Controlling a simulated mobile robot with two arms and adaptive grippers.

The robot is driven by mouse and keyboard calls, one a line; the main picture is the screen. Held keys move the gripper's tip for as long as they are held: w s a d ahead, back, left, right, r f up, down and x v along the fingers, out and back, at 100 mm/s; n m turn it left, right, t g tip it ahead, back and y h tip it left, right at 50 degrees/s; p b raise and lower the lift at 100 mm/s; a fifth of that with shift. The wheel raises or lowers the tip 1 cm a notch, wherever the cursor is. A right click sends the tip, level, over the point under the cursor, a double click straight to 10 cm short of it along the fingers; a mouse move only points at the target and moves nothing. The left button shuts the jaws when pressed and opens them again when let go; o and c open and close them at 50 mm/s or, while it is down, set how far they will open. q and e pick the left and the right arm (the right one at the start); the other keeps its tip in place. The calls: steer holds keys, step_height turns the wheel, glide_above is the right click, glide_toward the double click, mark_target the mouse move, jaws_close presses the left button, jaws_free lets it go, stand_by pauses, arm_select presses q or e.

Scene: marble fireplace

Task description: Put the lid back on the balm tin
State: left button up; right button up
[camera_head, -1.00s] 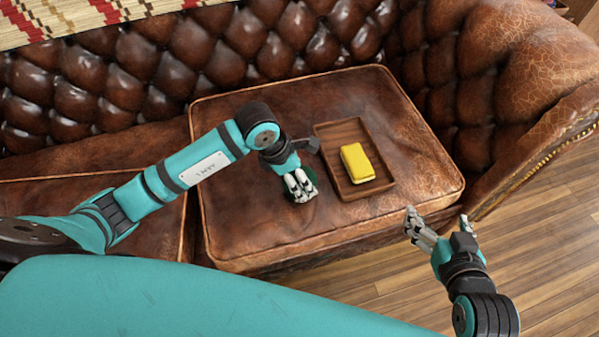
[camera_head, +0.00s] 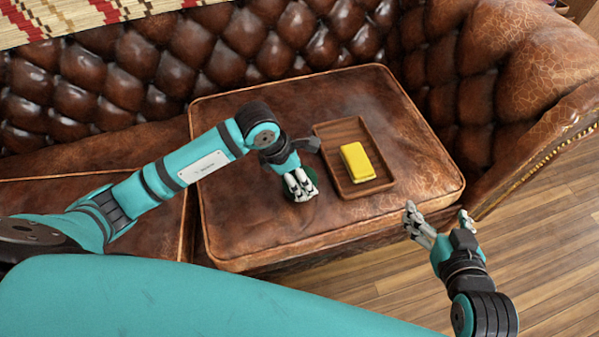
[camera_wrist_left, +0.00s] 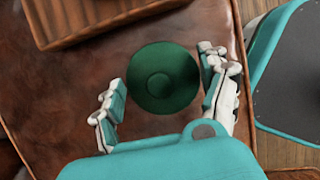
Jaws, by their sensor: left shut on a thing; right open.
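A dark green round lid (camera_wrist_left: 163,78) with a raised ring in its middle lies between the fingers of my left gripper (camera_wrist_left: 165,85) in the left wrist view. In the head view that gripper (camera_head: 300,187) points down over the seat cushion, left of the tray, shut on the lid; a thin green edge (camera_head: 311,193) shows past the fingers. The balm tin cannot be made out separately; whether it is under the lid is hidden. My right gripper (camera_head: 439,219) is open and empty, in front of the cushion's right front corner.
A wooden tray (camera_head: 340,131) lies on the brown leather cushion (camera_head: 245,215) with a yellow block-like object (camera_head: 357,161) in it. The tufted sofa back (camera_head: 240,50) and right armrest (camera_head: 540,90) bound the seat. Bare cushion lies left of my left gripper and right of the tray.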

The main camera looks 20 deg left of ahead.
arm_select(q)
steer(key=o, duration=1)
